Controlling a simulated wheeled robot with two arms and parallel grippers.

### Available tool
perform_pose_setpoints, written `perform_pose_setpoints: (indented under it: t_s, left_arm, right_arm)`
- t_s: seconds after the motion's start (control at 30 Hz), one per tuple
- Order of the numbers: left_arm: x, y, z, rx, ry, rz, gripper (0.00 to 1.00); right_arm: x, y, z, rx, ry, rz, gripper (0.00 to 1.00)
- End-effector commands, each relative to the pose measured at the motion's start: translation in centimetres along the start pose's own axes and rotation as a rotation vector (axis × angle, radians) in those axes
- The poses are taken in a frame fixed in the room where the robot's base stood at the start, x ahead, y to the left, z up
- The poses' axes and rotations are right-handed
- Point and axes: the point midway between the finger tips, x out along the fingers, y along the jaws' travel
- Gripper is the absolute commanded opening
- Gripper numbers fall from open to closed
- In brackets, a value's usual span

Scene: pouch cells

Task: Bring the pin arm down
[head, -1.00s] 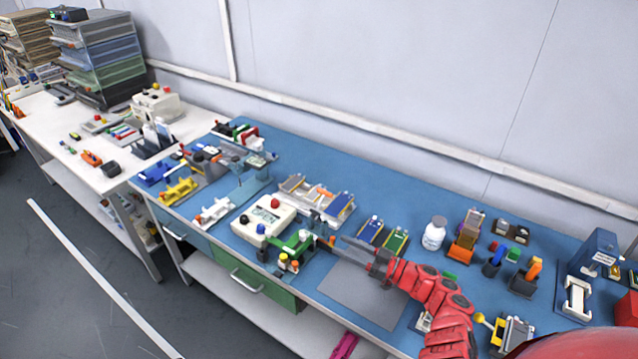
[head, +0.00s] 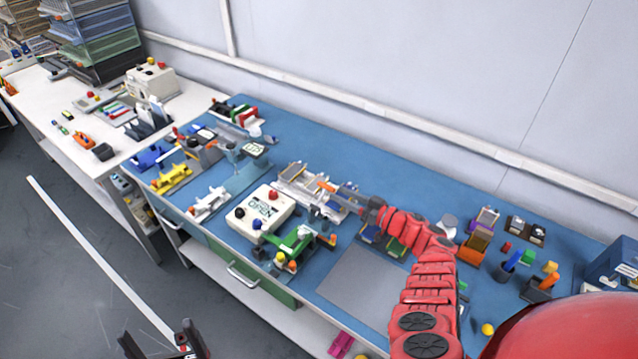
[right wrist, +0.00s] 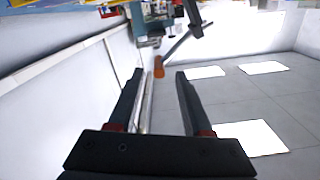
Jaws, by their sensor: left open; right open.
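A lever with an orange tip (head: 325,186) stands out from the pale fixture (head: 296,180) at the back of the blue bench; I take it for the pin arm. In the right wrist view the orange tip (right wrist: 158,70) and its slanting dark rod (right wrist: 185,40) show ahead of and between my fingers, apart from both. My right gripper (head: 350,194) is open beside the lever in the head view, and its open jaws (right wrist: 158,95) hold nothing. My left gripper (head: 160,342) is open and empty over the floor at the bottom left.
A white box reading OPEN (head: 265,208) and a green clamp fixture (head: 297,242) stand just left of my right gripper. Coloured fixtures and small parts crowd the rest of the bench.

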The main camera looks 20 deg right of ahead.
Motion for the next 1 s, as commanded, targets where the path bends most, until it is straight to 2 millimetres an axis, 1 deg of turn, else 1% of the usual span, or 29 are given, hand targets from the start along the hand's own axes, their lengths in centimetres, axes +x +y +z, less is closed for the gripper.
perform_pose_setpoints:
  t_s: [0.03, 0.2, 0.3, 0.4, 0.53, 0.8, 0.87, 1.0]
  left_arm:
    - [-0.4, 0.0, 0.1, 0.000, 0.000, 0.000, 1.00]
    - [-1.4, 0.1, 0.2, 0.000, 0.000, 0.000, 1.00]
    - [-2.0, 0.1, 0.3, 0.000, 0.000, 0.000, 1.00]
    - [-2.5, 0.1, 0.4, 0.000, 0.000, 0.000, 1.00]
    - [-2.7, 0.1, 0.5, 0.000, 0.000, 0.000, 1.00]
    - [-2.6, 0.1, 0.4, 0.000, 0.000, 0.000, 1.00]
    - [-2.6, 0.1, 0.4, 0.000, 0.000, 0.000, 1.00]
    - [-2.6, 0.1, 0.4, 0.000, 0.000, 0.000, 1.00]
  right_arm:
    - [1.2, 0.1, -0.1, -0.001, 0.007, 0.001, 0.50]
    - [4.9, 0.2, 0.1, 0.002, 0.005, 0.001, 0.50]
    - [6.5, 0.2, 0.3, 0.000, 0.003, 0.003, 0.50]
    - [7.7, 0.2, 0.1, -0.002, 0.004, 0.003, 0.50]
    - [8.5, 0.1, 0.1, -0.001, 0.001, 0.001, 0.50]
    - [8.6, 0.1, 0.0, 0.000, 0.000, 0.002, 0.50]
    - [8.6, 0.1, 0.0, 0.000, 0.000, 0.002, 0.41]
    - [8.6, 0.1, 0.0, 0.000, 0.000, 0.002, 0.15]
